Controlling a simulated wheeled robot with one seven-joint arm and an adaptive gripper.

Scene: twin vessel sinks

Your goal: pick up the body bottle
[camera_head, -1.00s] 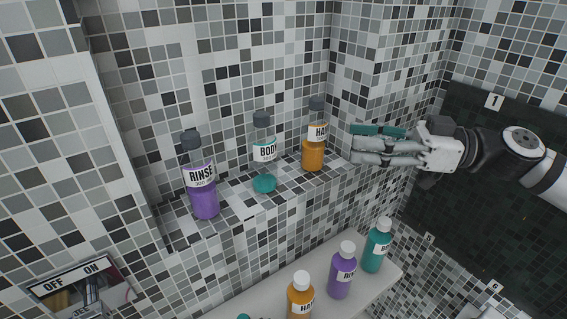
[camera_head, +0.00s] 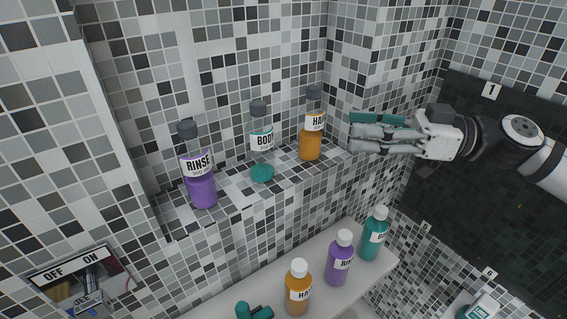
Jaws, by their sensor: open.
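The body bottle (camera_head: 261,141) stands upright in the middle of the tiled ledge. It is clear with a dark cap, a label reading "BOD" and a little teal liquid at its base. A teal bottle (camera_head: 374,234) stands at the right end of the lower white shelf; its label is only partly readable. My gripper (camera_head: 352,133) reaches in from the right, beside the orange bottle on the ledge. It is open and empty, with its fingertips pointing left, apart from the bottles.
The orange bottle (camera_head: 311,124) stands between the body bottle and my gripper. The purple rinse bottle (camera_head: 198,166) is at the ledge's left. Purple (camera_head: 339,258) and orange (camera_head: 298,288) bottles stand on the white shelf (camera_head: 262,290). An on/off panel (camera_head: 82,280) is lower left.

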